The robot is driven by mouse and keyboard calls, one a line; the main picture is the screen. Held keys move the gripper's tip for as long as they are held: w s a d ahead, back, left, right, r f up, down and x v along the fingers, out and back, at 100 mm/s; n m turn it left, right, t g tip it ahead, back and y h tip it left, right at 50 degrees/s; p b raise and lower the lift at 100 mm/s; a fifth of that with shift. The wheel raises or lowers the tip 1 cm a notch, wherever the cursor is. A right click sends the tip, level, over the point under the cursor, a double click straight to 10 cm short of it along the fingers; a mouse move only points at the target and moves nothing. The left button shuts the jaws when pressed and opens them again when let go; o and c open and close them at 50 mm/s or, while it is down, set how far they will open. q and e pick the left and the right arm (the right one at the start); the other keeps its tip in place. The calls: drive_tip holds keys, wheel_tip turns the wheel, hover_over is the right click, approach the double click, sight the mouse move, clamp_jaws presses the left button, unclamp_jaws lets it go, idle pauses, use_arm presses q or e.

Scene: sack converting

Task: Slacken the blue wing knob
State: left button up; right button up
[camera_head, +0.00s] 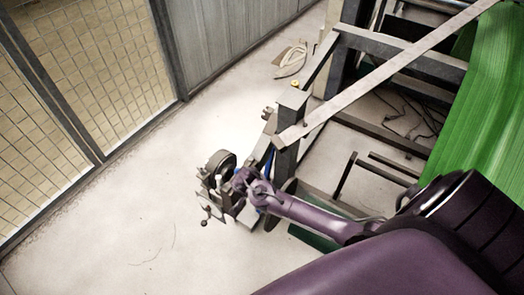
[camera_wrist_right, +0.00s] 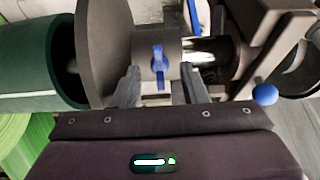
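The blue wing knob (camera_wrist_right: 158,62) shows in the right wrist view, on a grey collar (camera_wrist_right: 147,48) around a shiny shaft. Its wings stand roughly upright in the picture. My right gripper (camera_wrist_right: 160,84) is open, with one finger to the left of the knob and one to the right. Gaps show between the knob and both fingers; I cannot tell how deep the knob sits between them. In the head view my right arm reaches in from the right to the machine's end, where my right gripper (camera_head: 241,181) is small and the knob cannot be made out. My left gripper is not in view.
Left of the collar are a grey disc (camera_wrist_right: 103,50) and a dark green roll (camera_wrist_right: 38,55). A blue ball (camera_wrist_right: 265,94) sits right of the gripper. In the head view, a metal frame (camera_head: 290,118) stands beyond the arm, and the floor (camera_head: 110,225) at left is clear up to the mesh fence (camera_head: 85,75).

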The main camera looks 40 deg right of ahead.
drive_tip(key=shift+w+d+f, duration=0.1)
drive_tip(key=shift+d+f, duration=0.1)
drive_tip(key=shift+f, duration=0.45)
clamp_jaws()
